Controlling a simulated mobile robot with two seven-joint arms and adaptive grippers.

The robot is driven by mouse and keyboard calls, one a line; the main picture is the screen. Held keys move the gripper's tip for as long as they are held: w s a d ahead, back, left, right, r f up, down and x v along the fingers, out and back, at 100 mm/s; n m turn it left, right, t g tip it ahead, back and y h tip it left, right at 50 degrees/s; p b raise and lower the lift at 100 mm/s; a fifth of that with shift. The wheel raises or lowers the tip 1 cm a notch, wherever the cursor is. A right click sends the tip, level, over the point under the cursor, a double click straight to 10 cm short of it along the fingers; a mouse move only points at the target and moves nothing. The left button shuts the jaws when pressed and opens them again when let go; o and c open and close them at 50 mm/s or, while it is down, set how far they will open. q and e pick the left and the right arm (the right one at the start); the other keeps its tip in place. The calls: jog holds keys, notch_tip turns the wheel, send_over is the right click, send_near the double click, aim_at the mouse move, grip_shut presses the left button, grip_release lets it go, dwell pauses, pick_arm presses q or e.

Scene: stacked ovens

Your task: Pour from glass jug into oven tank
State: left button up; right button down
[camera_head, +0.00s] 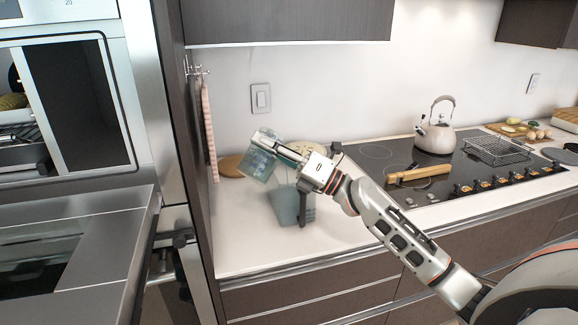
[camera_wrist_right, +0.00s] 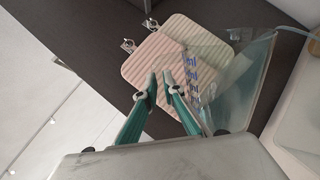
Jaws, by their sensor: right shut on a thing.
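My right gripper (camera_head: 268,142) is above the left end of the counter, pointing left, shut on the clear glass jug (camera_head: 255,164). The jug is tilted beside the fingers. In the right wrist view, the teal fingers (camera_wrist_right: 163,82) are close together, and the jug's clear wall with blue markings (camera_wrist_right: 238,90) shows to their right. How full the jug is cannot be told. The stacked ovens (camera_head: 120,70) stand at the left, left of the gripper. I cannot make out a tank for certain. My left gripper is not in view.
A blue-grey object (camera_head: 286,207) stands on the counter (camera_head: 260,250) below the gripper. Ribbed pot holders (camera_wrist_right: 150,65) hang on the dark side panel. A kettle (camera_head: 435,137), wire rack (camera_head: 497,150) and rolling pin (camera_head: 412,174) are on the right. The front counter is clear.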

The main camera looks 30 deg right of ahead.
jog(key=shift+d+r, duration=0.15)
jog(key=shift+d, duration=0.05)
jog(key=shift+w+d+m+t, duration=0.3)
jog(key=shift+m+t, duration=0.1)
jog(key=shift+m, duration=0.4)
dwell(0.5)
jog(key=shift+w+d+m+t+h+b, duration=0.15)
jog(key=shift+d+m+t+h+b, duration=0.25)
jog(key=shift+m, duration=0.4)
dwell(0.6)
jog(key=shift+w+d+m+t+h, duration=0.25)
jog(key=shift+d+m+t+h, duration=0.2)
jog(key=shift+m, duration=0.35)
jog(key=shift+a, duration=0.15)
